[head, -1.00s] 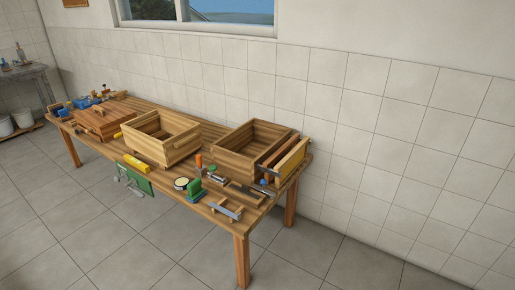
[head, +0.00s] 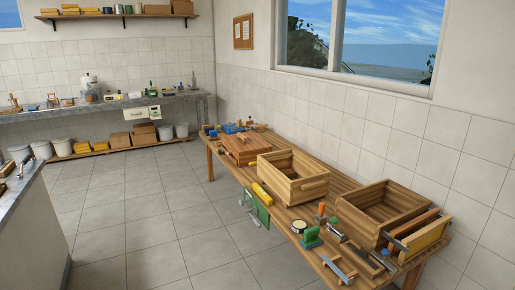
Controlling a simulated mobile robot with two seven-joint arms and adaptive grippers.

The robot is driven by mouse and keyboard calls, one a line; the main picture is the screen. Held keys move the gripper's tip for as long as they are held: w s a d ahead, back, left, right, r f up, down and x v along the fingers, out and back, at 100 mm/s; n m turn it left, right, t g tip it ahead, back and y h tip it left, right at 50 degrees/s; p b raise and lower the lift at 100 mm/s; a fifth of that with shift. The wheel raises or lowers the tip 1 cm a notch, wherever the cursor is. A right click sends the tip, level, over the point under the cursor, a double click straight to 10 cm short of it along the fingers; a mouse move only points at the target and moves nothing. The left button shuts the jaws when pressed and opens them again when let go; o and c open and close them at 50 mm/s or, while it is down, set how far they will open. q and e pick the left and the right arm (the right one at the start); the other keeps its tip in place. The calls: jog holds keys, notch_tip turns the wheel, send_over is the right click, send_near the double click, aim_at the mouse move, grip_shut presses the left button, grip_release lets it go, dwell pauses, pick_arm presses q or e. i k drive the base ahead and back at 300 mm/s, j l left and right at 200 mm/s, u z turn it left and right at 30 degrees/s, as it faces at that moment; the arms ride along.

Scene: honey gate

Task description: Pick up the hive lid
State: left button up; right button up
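The likely hive lid is a flat, reddish-brown wooden piece (head: 240,150) with a small raised bar on top. It lies at the far left end of the wooden table (head: 340,178) in the head view, left of an open wooden box (head: 292,183). I cannot tell what, if anything, is under it. Neither of my grippers shows in the head view.
A second open box (head: 375,222) stands on the table's right, with frames (head: 420,237) beside it. A yellow roll (head: 262,195), a green block (head: 311,236) and small tools line the front edge. Grey floor (head: 135,220) is clear in front. Counters stand left and behind.

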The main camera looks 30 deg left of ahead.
aim_at(244, 143)
jog(key=i+j+u, duration=1.1)
jog(key=i+u, duration=0.45)
jog(key=i, duration=1.55)
jog(key=i+j+z, duration=0.15)
jog(key=i+z, duration=0.3)
jog(key=i+j+z, duration=0.45)
jog(key=i, duration=0.15)
jog(key=i+j+z, duration=0.45)
